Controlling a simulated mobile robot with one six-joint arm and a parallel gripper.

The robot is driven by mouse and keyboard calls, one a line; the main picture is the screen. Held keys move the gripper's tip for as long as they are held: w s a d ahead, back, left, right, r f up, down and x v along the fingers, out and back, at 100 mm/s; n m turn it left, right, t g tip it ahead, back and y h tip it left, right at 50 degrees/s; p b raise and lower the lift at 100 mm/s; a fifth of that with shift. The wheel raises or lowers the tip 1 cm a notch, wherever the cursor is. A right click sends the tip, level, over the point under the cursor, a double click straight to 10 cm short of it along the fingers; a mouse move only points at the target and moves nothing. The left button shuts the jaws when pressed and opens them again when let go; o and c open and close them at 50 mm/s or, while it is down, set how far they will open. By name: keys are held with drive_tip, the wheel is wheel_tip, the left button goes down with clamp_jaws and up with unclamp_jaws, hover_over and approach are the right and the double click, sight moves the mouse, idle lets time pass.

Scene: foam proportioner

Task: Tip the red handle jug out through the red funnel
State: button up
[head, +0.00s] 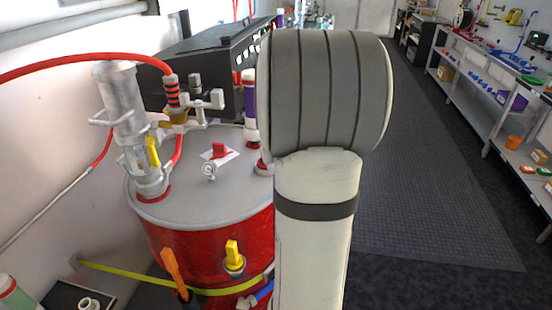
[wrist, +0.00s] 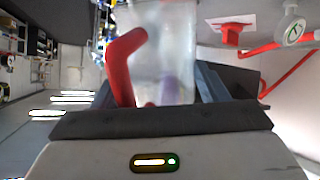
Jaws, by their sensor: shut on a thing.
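The jug (wrist: 172,50) is pale and see-through, with a thick red handle (wrist: 118,70) on its left side in the wrist view. My gripper (wrist: 155,92) is shut on the jug, with its dark fingers on either side. A purple patch shows through the jug's wall. I cannot tell how far the jug is tilted or what it holds. In the head view my own arm covers the middle and hides the gripper and jug. I cannot make out the red funnel in either view.
A red drum (head: 205,255) with a grey lid (head: 190,195) stands left of my arm. A red valve (head: 220,151), a gauge (head: 209,170) and a clear cylinder (head: 135,140) are on its top. A purple-banded post (head: 249,105) stands close by my arm. The floor mat (head: 425,200) is clear.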

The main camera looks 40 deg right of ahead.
drive_tip(key=shift+w+r+m+t+h+b, duration=0.15)
drive_tip(key=shift+r+m+t+h+b, duration=0.2)
drive_tip(key=shift+t+b, duration=1.25)
drive_tip(key=t+b, duration=0.1)
drive_tip(key=b, duration=0.3)
drive_tip(key=r+h+b, duration=0.1)
drive_tip(key=b, duration=0.3)
drive_tip(key=shift+w+r+m+t, duration=0.25)
drive_tip(key=shift+m+t, duration=0.1)
drive_tip(key=shift+t, duration=0.05)
drive_tip(key=shift+r+t+b, duration=0.3)
drive_tip(key=shift+t+b, duration=0.1)
drive_tip(key=shift+b, duration=0.5)
drive_tip(key=shift+r, duration=0.2)
